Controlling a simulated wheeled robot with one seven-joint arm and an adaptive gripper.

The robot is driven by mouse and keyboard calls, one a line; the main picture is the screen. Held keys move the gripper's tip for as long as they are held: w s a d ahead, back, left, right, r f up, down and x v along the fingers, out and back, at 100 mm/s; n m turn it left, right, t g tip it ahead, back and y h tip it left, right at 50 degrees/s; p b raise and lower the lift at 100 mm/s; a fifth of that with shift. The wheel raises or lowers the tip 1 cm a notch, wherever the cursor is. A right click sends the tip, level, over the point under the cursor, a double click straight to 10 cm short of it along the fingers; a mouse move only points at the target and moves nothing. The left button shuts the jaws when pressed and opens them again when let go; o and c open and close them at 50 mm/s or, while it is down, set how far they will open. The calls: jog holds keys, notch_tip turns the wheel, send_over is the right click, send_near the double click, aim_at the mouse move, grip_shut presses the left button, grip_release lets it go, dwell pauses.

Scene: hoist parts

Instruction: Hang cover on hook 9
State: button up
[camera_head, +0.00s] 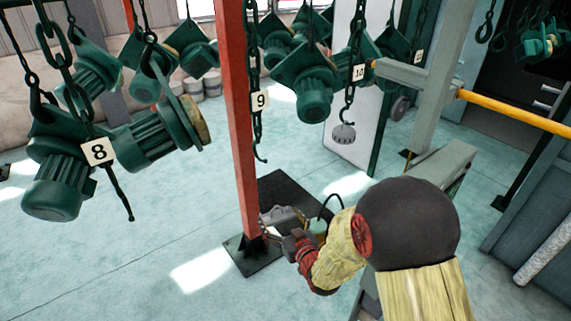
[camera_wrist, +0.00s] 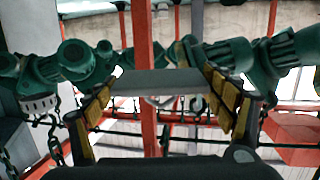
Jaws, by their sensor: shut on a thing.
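A grey metal cover (camera_head: 281,216) is in my gripper (camera_head: 288,236), low beside the foot of the red post. In the wrist view its flat grey face (camera_wrist: 165,83) spans between the two yellow-padded fingers (camera_wrist: 163,95). Hook 9 (camera_head: 261,155) is the bare lower end of a dark chain with a white tag marked 9 (camera_head: 260,101), just right of the red post. It hangs above the cover and apart from it, with nothing on it. My gripper partly hides the cover in the head view.
The red post (camera_head: 238,130) stands close left of the chain. Green hoist motors hang at left (camera_head: 62,165) and upper middle (camera_head: 312,85). Tag 10 (camera_head: 358,72) marks a chain bearing a small grey part (camera_head: 344,134). A yellow bar (camera_head: 515,112) is at right. Floor is open at left.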

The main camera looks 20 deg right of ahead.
notch_tip(320, 180, up, 16)
jog(key=d+p, duration=0.2)
jog(key=p, duration=0.3)
jog(key=a+p+x, duration=0.2)
jog(key=x, duration=0.8)
jog(key=shift+f+g, duration=0.2)
jog(key=shift+g, duration=0.2)
dwell(0.5)
jog(key=shift+w+a+f+t+b, duration=0.2)
jog(key=shift+w+f+t+b, duration=0.25)
jog(key=shift+b, duration=1.55)
jog(key=shift+w+a+r+t+b, duration=0.1)
jog(key=shift+w+t+b, duration=0.35)
jog(key=shift+b, duration=0.75)
jog(key=shift+w+f+b, duration=0.1)
jog(key=shift+f+b, duration=0.25)
jog(key=shift+b, duration=0.3)
jog(key=o, duration=1.5)
